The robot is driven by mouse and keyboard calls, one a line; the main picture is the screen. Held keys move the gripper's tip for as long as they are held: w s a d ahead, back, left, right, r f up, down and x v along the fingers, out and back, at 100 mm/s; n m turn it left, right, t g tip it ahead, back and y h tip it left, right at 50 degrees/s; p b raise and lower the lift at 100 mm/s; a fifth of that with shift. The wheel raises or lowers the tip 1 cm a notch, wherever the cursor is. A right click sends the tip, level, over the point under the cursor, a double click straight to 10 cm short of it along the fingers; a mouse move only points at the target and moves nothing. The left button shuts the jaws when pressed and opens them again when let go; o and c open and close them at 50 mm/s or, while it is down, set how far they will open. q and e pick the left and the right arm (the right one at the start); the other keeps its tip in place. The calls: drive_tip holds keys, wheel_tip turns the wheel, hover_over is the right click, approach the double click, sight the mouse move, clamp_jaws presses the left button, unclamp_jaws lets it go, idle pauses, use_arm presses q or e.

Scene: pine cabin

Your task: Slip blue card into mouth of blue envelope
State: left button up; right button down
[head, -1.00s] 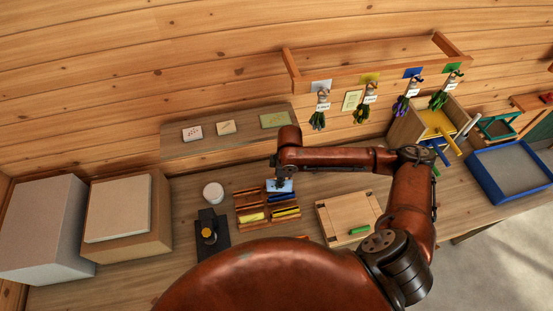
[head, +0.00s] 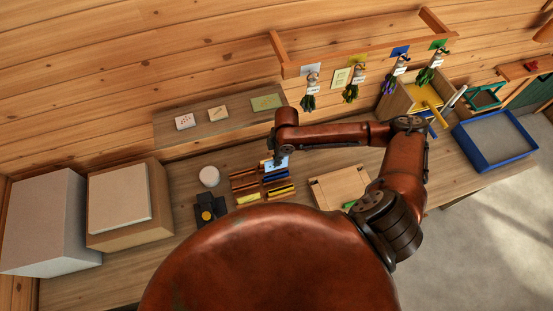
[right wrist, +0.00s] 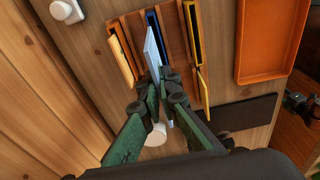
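My right gripper (right wrist: 158,78) is shut on the light blue card (right wrist: 154,48), which is held on edge between the green fingers. In the head view the card (head: 283,163) shows as a pale blue patch at the rear of the wooden rack, beside my right gripper (head: 278,161). The blue envelope (right wrist: 152,20) stands in the rack, dark blue, close to the card's far end. I cannot tell whether the card's edge is inside its mouth. My left gripper is not in view.
The wooden rack (right wrist: 134,27) also holds yellow envelopes (right wrist: 122,55). An orange tray (right wrist: 268,45) lies beside it in the wrist view. A white round container (head: 209,176) and a dark stand (head: 209,210) are left of the rack. A wooden board (head: 338,187) lies right.

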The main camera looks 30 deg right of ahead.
wheel_tip(320, 180, down, 3)
drive_tip(key=shift+f+b, duration=0.1)
drive_tip(key=shift+b, duration=0.4)
drive_tip(key=shift+f, duration=0.7)
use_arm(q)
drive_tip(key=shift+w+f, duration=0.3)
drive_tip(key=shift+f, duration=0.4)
use_arm(e)
drive_tip(key=shift+r, duration=0.1)
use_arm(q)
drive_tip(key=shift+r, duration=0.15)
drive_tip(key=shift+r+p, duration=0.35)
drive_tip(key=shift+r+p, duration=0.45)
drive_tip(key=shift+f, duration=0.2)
use_arm(e)
drive_tip(key=shift+f, duration=0.35)
